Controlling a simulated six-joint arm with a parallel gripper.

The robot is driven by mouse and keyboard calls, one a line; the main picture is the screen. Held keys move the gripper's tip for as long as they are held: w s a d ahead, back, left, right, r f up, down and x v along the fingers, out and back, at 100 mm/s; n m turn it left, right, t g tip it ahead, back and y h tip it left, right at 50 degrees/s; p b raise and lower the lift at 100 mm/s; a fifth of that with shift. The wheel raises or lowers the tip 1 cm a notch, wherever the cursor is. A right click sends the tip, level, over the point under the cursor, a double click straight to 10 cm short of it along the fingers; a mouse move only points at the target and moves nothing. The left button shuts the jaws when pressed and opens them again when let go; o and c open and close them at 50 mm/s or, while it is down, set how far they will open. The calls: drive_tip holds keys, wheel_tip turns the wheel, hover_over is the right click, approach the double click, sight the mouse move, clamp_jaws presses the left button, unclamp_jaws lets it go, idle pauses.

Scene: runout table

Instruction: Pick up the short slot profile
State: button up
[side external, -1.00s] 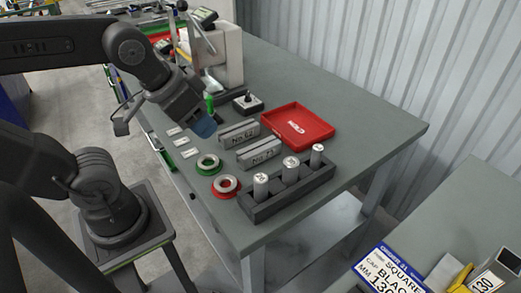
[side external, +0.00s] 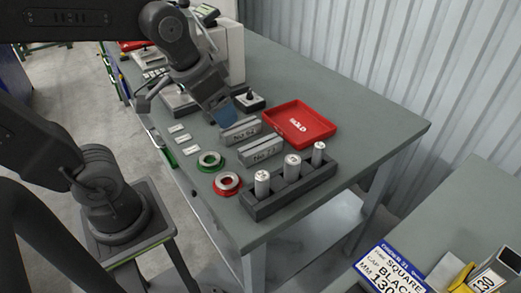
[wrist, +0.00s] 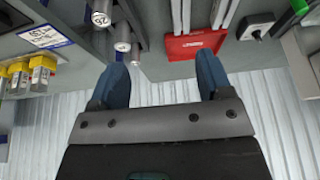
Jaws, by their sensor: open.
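No piece can be made out for certain as the short slot profile. My gripper (side external: 226,113) is above the bench, just behind the rear block in the side view. In the wrist view its two blue fingers (wrist: 163,80) are spread wide with nothing between them.
A red tray (side external: 329,129) lies right of the blocks. A black rack (side external: 266,209) with three metal cylinders stands in front. Green (side external: 220,165) and red (side external: 217,190) rings lie left of it. A small black device (side external: 250,107) sits behind. The bench's right side is clear.

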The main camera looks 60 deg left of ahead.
drive_tip(key=w+a+f+g, duration=0.2)
drive_tip(key=w+g, duration=0.1)
drive_tip(key=w, duration=0.5)
drive_tip(key=g, duration=0.1)
hover_over(260, 146)
wheel_tip(260, 146, down, 4)
drive_tip(key=f, duration=1.3)
drive_tip(key=shift+w+a+f, duration=0.25)
drive_tip(key=shift+a+f, duration=0.05)
drive_tip(key=shift+f, duration=0.05)
drive_tip(key=shift+c, duration=0.4)
drive_tip(key=c, duration=1)
drive_tip(key=shift+r, duration=0.1)
